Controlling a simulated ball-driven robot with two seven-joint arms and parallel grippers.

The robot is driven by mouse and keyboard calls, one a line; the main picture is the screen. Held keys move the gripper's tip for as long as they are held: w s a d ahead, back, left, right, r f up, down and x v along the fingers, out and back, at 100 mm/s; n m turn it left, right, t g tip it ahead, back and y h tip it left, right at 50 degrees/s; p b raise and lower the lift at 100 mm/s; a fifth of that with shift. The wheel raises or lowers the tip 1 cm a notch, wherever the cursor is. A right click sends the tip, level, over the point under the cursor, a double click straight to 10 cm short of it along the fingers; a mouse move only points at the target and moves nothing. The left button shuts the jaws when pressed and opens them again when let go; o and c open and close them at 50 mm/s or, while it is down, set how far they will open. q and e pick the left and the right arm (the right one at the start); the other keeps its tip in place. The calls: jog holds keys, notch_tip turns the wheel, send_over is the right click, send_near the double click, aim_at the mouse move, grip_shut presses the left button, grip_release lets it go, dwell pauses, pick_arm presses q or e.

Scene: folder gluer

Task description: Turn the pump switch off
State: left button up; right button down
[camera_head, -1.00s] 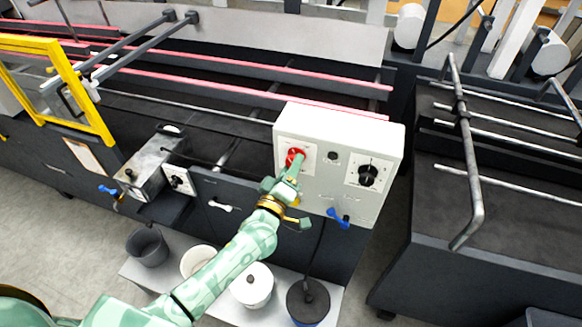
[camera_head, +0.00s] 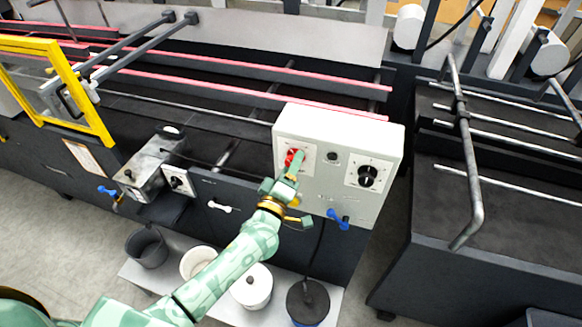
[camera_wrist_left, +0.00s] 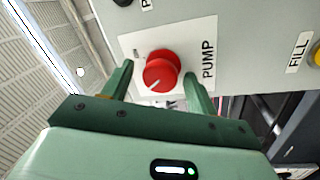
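The red pump switch (camera_wrist_left: 161,71) is a round knob with a white pointer line on a white plate marked PUMP, on the front of a pale control box. It also shows, partly hidden, in the head view (camera_head: 292,155). My left gripper (camera_wrist_left: 158,72) is at the knob, one finger on each side. In the wrist view a gap shows between the left finger and the knob, so the gripper looks open around it. The pointer line slants towards the lower left in that view. My right gripper is in neither view.
A black dial (camera_head: 368,175) sits right of the switch on the same box, with a blue-handled valve (camera_head: 338,218) below. A yellow FILL button (camera_wrist_left: 316,57) is at the wrist view's right. Pots (camera_head: 252,286) stand on a low shelf under the box.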

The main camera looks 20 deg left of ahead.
pick_arm(q)
jog(key=s+a+f+b, duration=0.1)
jog(key=s+f, duration=0.1)
jog(key=s, duration=1.4)
jog(key=shift+a+f, duration=0.15)
jog(key=shift+f, duration=0.05)
jog(key=s+a+f+m+g+h+b, duration=0.15)
jog(key=s+f+m+g, duration=0.4)
jog(key=f, duration=1.15)
jog(key=s+a+f+m+g+b, duration=0.1)
jog(key=s+f+m+g+b, duration=0.35)
jog(key=f, duration=1.15)
jog(key=s+a+f+m+g+y+b, duration=0.1)
jog(key=s+a+f+m+g+b, duration=0.1)
jog(key=s+f, duration=0.9)
jog(key=s+a+f+m+g+y+b, duration=0.2)
jog(key=s+f+g+b, duration=0.4)
jog(key=s+f, duration=0.6)
jog(key=shift+s+a+f+m+g, duration=0.2)
jog(key=shift+s+a+m+g, duration=0.2)
jog(key=shift+s+a+m, duration=0.55)
